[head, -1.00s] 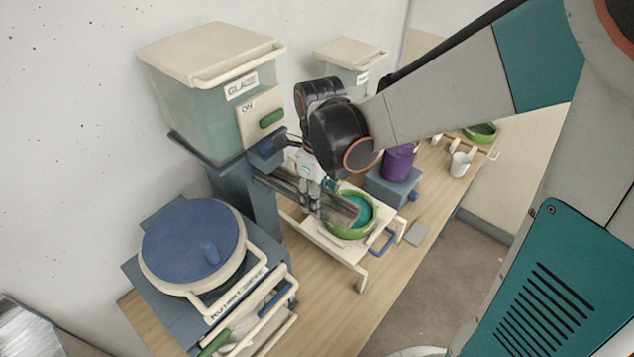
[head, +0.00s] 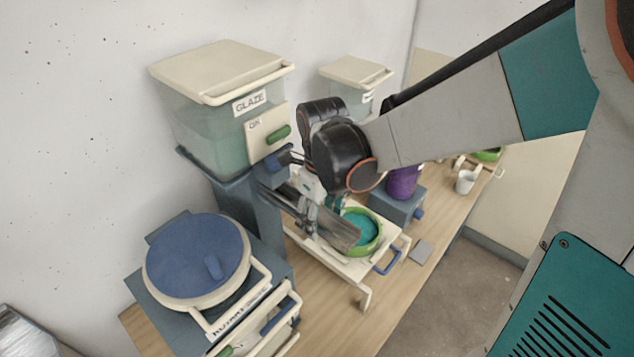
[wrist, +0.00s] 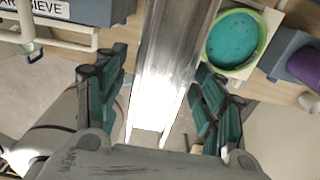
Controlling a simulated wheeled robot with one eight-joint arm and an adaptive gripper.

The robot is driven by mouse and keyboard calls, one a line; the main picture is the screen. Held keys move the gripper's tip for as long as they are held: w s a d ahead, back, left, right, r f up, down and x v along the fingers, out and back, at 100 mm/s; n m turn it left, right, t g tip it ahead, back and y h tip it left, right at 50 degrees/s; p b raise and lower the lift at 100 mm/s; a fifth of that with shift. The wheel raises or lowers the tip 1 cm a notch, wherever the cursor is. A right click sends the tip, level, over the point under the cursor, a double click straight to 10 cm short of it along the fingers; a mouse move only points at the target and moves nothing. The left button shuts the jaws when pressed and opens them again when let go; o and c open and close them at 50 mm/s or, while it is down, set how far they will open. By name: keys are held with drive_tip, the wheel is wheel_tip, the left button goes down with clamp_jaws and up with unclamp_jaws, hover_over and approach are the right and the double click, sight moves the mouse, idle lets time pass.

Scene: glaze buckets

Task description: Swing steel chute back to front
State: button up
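The steel chute (head: 338,230) is a long grey trough. It runs from the blue column under the glaze tank, and its free end lies over the left part of a green-rimmed bucket (head: 376,242) of teal glaze. In the wrist view the chute (wrist: 165,60) runs down the middle, with the bucket (wrist: 258,60) to its right. My gripper (head: 325,208) is at the chute. Its teal fingers (wrist: 160,85) are spread, one on each side of the chute, with a narrow gap at the left; contact at the right is unclear. The arm hides part of the chute.
The glaze tank (head: 215,110) stands on the blue column (head: 262,215). A blue-lidded sieve bucket (head: 190,260) is at the left. A cream stand (head: 350,272) carries the green bucket. A purple bucket (head: 403,183) and white cup (head: 466,182) stand farther right.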

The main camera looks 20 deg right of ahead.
wheel_tip(320, 180, up, 12)
idle(0.7)
drive_tip(key=shift+s, duration=0.1)
